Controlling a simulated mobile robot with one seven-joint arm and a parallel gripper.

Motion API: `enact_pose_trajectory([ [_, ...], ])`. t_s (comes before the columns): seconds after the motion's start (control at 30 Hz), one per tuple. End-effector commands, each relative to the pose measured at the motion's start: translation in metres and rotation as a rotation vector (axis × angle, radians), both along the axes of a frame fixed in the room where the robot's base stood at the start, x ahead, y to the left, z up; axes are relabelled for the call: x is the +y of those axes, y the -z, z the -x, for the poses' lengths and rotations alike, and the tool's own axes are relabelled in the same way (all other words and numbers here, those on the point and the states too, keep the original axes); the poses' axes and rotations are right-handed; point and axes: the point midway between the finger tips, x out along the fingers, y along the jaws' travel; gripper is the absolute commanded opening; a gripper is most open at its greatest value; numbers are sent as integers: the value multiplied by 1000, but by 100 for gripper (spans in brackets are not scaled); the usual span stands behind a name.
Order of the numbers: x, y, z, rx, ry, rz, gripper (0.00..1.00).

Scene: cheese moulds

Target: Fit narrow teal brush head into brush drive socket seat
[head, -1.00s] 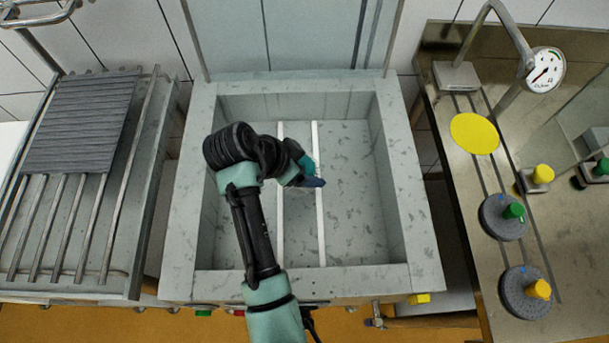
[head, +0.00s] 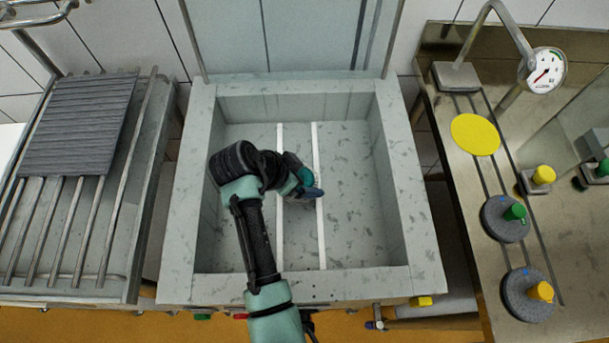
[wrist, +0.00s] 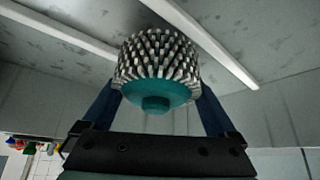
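The teal brush head (wrist: 155,75) has a ring of dense grey-white bristles, a teal base and a small round teal hub facing the wrist camera. My gripper (head: 305,188) is inside the grey stone-like basin, near the right white rail. In the wrist view the brush head sits between my two dark blue fingers, which appear shut on its sides. The fingertips are hidden behind it. In the head view my gripper mostly covers the brush head. I cannot make out the brush drive socket seat in either view.
The basin (head: 180,200) has high walls and two white rails (head: 318,235) along its floor. A slatted rack (head: 60,235) stands left. The metal counter (head: 465,230) at right holds a yellow disc (head: 475,134), a gauge (head: 543,71) and grey discs with green and yellow knobs.

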Motion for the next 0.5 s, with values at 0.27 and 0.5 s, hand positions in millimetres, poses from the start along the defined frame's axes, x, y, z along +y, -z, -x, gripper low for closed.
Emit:
enact_pose_trajectory([
  [0.27,-4,6,6,20,11,1,100],
  [0.5,-4,-1,7,21,12,2,100],
])
